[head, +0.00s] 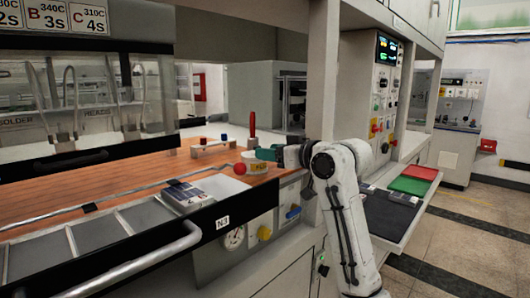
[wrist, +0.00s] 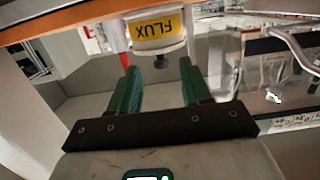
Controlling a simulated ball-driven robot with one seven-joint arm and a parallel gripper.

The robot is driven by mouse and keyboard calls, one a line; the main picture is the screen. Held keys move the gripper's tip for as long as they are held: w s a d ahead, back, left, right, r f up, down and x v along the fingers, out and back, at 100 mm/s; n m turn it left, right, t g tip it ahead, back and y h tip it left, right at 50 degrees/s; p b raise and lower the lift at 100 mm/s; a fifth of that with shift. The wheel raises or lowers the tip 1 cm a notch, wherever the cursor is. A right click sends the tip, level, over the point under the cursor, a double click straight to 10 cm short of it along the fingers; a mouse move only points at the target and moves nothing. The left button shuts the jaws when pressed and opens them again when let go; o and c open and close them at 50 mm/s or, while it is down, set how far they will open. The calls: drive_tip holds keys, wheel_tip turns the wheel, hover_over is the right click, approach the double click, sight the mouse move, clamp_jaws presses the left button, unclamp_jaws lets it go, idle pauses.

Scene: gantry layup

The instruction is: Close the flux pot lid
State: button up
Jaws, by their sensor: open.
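The flux pot (head: 257,168) is a small white pot with a yellow label, standing near the front edge of the wooden bench. In the wrist view the pot (wrist: 158,43) shows upside down, with FLUX on its label, just beyond the fingertips. My gripper (head: 264,154) is above and right of the pot in the head view and partly covers it. In the wrist view my gripper's green fingers (wrist: 160,67) are apart, with nothing held between them. I cannot make out the lid or its angle clearly. A red ball (head: 240,169) shows just left of the pot.
A red upright handle (head: 252,122) stands behind the pot. A printed card (head: 187,196) lies at the front. The wooden bench (head: 110,174) is mostly clear at left.

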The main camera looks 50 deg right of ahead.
drive_tip(key=s+r, duration=0.1)
drive_tip(key=s, duration=0.7)
drive_tip(key=shift+a, duration=0.25)
drive_tip(key=shift+r, duration=0.1)
drive_tip(key=s+a+f+g+y+p, duration=0.1)
drive_tip(key=a+f+g, duration=0.1)
drive_tip(key=a+f, duration=0.6)
drive_tip(key=s+a+f+m+g+p, duration=0.1)
drive_tip(key=a+f+g, duration=0.2)
drive_tip(key=f, duration=0.9)
drive_tip(key=s+a+f+g+y, duration=0.1)
drive_tip(key=a+f+g, duration=0.1)
drive_tip(key=a+f, duration=0.65)
drive_tip(key=s+a+f+g+p, duration=0.1)
drive_tip(key=s+f+g, duration=0.3)
drive_tip(key=s+f, duration=0.4)
drive_tip(key=s+a+f+n+g+h+p, duration=0.1)
drive_tip(key=s+a+f+g, duration=0.3)
drive_tip(key=s+f, duration=0.5)
drive_tip(key=s, duration=0.6)
drive_tip(key=shift+s+a+f+g, duration=0.15)
drive_tip(key=shift+a+g, duration=0.15)
